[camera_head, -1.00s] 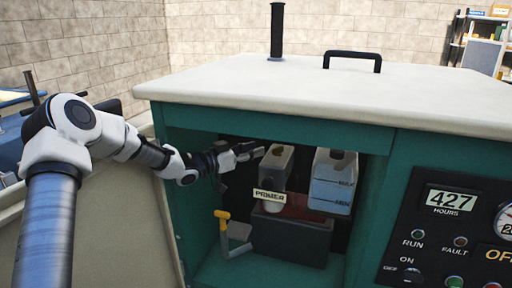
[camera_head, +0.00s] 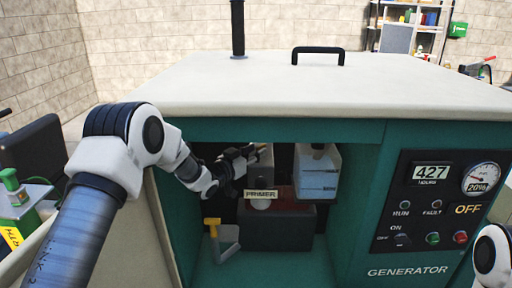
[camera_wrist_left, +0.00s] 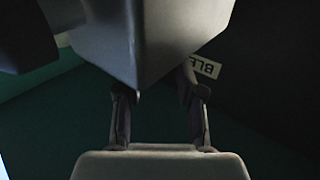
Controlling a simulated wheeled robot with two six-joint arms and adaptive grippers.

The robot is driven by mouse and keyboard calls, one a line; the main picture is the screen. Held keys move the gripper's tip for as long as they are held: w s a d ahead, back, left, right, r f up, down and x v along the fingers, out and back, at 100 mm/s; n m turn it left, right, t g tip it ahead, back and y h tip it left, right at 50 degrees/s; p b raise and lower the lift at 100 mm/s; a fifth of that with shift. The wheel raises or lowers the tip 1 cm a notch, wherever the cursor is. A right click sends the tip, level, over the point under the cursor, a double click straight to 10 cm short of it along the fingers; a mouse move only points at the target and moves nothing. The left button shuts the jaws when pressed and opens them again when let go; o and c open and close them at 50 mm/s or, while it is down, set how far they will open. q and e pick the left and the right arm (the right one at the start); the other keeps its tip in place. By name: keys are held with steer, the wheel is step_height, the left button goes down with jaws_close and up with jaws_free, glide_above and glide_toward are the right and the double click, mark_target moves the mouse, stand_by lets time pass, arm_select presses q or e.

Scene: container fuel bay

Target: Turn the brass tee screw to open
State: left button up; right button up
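I cannot make out the brass tee screw for certain in either view. In the head view my left gripper (camera_head: 242,160) is inside the generator's open bay, at the left of the grey block (camera_head: 264,160) above the PRIMER label (camera_head: 261,194). In the left wrist view its two fingers (camera_wrist_left: 160,95) stand apart, with nothing visibly clamped. A grey block (camera_wrist_left: 180,35) hangs close in front of them and hides part of their tips. A white label reading "BLE" (camera_wrist_left: 207,67) shows beside the right finger, partly covered. My right gripper is out of view.
A yellow-topped grey lever (camera_head: 213,227) stands low in the bay, left of a dark box (camera_head: 275,232). A translucent tank (camera_head: 317,172) is right of the grey block. The bay's teal frame (camera_head: 355,205) and cream lid (camera_head: 270,90) border the opening. The control panel (camera_head: 437,205) is at right.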

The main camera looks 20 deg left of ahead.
arm_select(q)
steer(key=shift+w, duration=1.1)
steer(key=shift+d, duration=0.2)
steer(key=shift+a, duration=0.1)
jaws_close()
steer(key=n+y+b, duration=0.1)
steer(key=n+t+y+b, duration=0.1)
steer(key=y, duration=0.1)
steer(key=shift+d+f+b, duration=0.15)
steer(key=shift+d+b, duration=0.2)
steer(key=shift+b, duration=0.05)
steer(key=shift+d+n+y+b, duration=0.1)
steer(key=shift+n+y+b, duration=0.2)
steer(key=shift+n+y, duration=0.4)
steer(key=shift+r+n+y+b, duration=0.25)
steer(key=shift+n+y, duration=0.35)
steer(key=shift+y, duration=0.6)
